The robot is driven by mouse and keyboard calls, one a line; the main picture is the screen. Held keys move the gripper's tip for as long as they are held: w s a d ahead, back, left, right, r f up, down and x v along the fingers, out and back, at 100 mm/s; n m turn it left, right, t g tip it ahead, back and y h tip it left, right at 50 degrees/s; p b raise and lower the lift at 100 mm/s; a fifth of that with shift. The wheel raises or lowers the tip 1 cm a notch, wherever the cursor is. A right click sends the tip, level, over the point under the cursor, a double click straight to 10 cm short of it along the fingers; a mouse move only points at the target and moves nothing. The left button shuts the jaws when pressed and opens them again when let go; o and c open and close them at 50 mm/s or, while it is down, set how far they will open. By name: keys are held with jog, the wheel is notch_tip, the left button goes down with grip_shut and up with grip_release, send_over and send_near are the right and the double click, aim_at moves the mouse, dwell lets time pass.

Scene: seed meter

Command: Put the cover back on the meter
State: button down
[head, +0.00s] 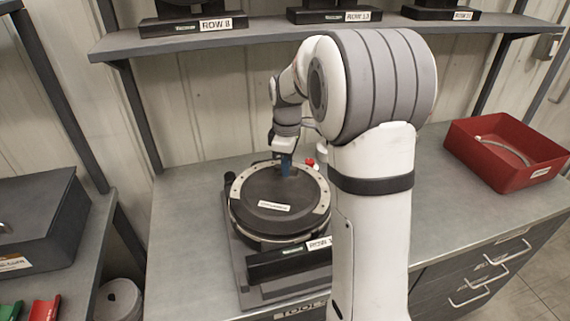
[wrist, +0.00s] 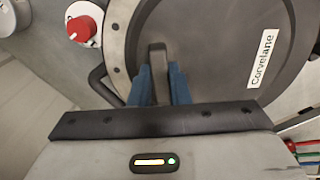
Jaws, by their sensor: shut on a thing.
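The meter stands on the bench, and its pale ring with small holes (head: 237,190) shows around the cover. The cover (head: 262,192), a dark grey disc with a white label, lies over the ring's opening. I cannot tell whether it is fully seated. In the wrist view the cover (wrist: 215,60) fills the upper middle, with the ring (wrist: 117,45) at its left. My gripper (wrist: 160,82) has its blue fingers shut on the cover's upright grey tab (wrist: 158,58). In the head view my gripper (head: 286,165) is at the cover's far side, partly hidden by my arm.
A red knob (wrist: 82,28) sits beside the ring; it also shows in the head view (head: 310,162). A red bin (head: 505,155) with a cable stands at the right. A shelf (head: 260,30) with several row units runs behind. A dark box (head: 40,220) stands at the left.

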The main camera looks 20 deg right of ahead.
dwell(0.4)
jog(key=c, duration=1.3)
grip_release()
jog(key=shift+c, duration=0.3)
notch_tip(320, 180, up, 9)
jog(key=p, duration=0.7)
jog(key=shift+r, duration=0.2)
jog(key=shift+s, duration=0.1)
